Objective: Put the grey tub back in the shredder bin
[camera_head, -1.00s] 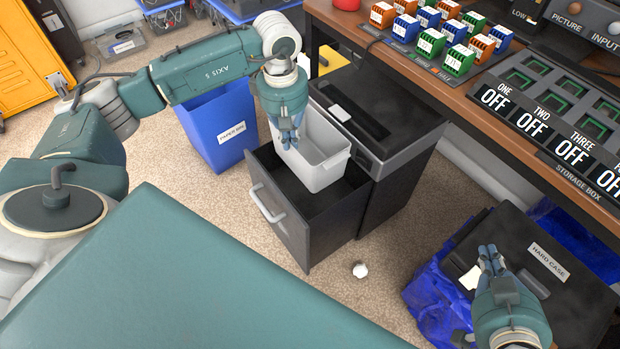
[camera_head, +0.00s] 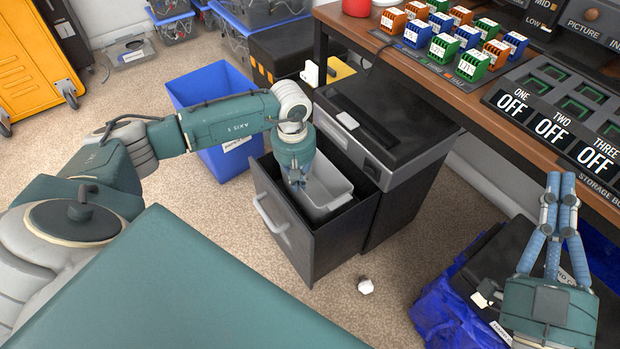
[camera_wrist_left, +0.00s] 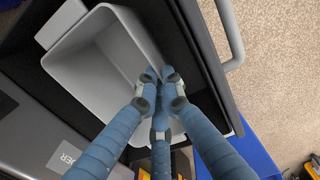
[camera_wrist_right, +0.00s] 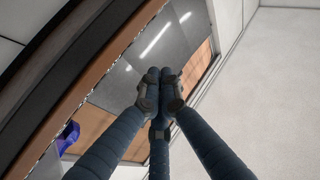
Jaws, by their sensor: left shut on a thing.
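The grey tub (camera_head: 326,190) is inside the open drawer of the black shredder bin (camera_head: 310,240), its rim a little above the drawer's edge. In the left wrist view the empty tub (camera_wrist_left: 95,65) lies within the dark drawer walls. My left gripper (camera_head: 296,183) is shut on the tub's wall nearest the handle; the fingertips (camera_wrist_left: 160,75) meet at that rim. Whether the tub touches the drawer floor is hidden. My right gripper (camera_head: 561,185) points up over the hard case, its fingers together and empty; they also look closed in the right wrist view (camera_wrist_right: 160,80).
A blue paper bin (camera_head: 215,120) stands behind and left of the shredder. A crumpled white ball (camera_head: 365,286) lies on the carpet in front. The wooden bench (camera_head: 470,105) with coloured blocks and switches runs along the right. A dark hard case (camera_head: 480,265) sits at lower right.

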